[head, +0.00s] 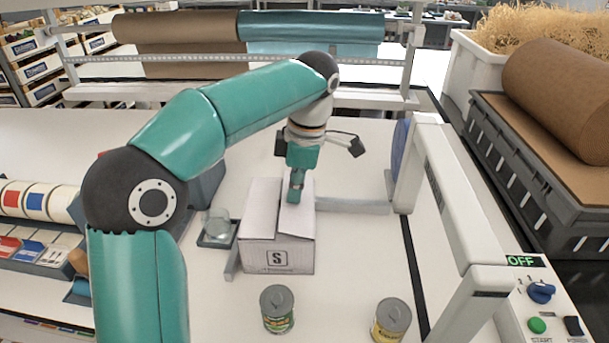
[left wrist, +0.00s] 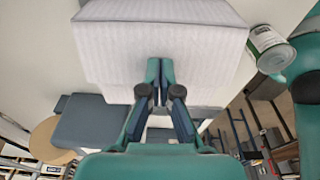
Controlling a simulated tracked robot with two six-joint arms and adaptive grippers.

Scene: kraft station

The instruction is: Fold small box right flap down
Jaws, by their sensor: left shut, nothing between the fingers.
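The small white box (head: 277,256) with a printed "S" on its front stands on the white table, in the middle of the head view. Its left flap (head: 260,207) lies over the top. The right flap (head: 299,217) is also over the top and looks slightly tilted. My left gripper (head: 293,194) points down at the right flap near the middle seam, shut and empty. In the left wrist view the shut fingertips (left wrist: 160,66) are against or just over the pale box surface (left wrist: 115,55); I cannot tell whether they touch. My right gripper is out of view.
Two cans (head: 277,309) (head: 391,320) stand in front of the box. A clear cup (head: 217,222) in a small dark tray is left of it. A grey bar (head: 352,206) and a white frame (head: 437,185) are at right, with a control panel (head: 543,300).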

